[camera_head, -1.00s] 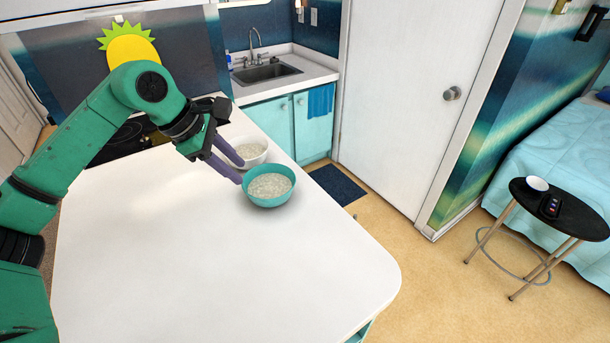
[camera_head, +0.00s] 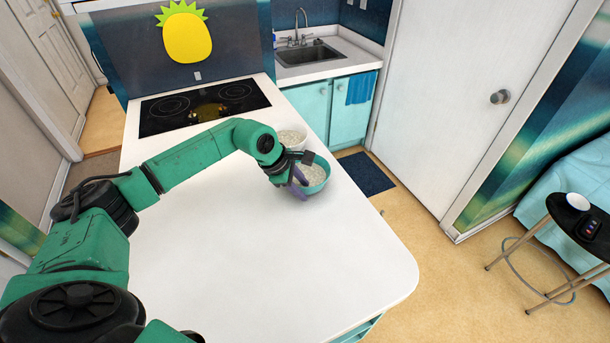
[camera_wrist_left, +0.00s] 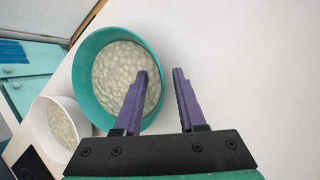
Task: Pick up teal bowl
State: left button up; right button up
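The teal bowl (camera_head: 325,181) stands upright on the white counter, partly hidden by my left gripper in the head view. It holds a pale, speckled filling. It shows clearly in the left wrist view (camera_wrist_left: 88,85). My left gripper (camera_head: 300,188) is at the bowl's near side; in the left wrist view the open purple fingers (camera_wrist_left: 159,74) lie either side of the bowl's right wall, one over the inside and one outside. No grip on the rim shows. The right gripper is not in view.
A white bowl (camera_head: 297,131) with similar filling stands right beside the teal bowl, toward the stove; it also shows in the left wrist view (camera_wrist_left: 40,123). The white counter (camera_head: 255,255) is clear in front. A black cooktop (camera_head: 160,117) lies at the back.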

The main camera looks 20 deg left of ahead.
pick_arm(q)
grip_shut()
jog(key=shift+w+r, duration=0.1)
dwell(1.2)
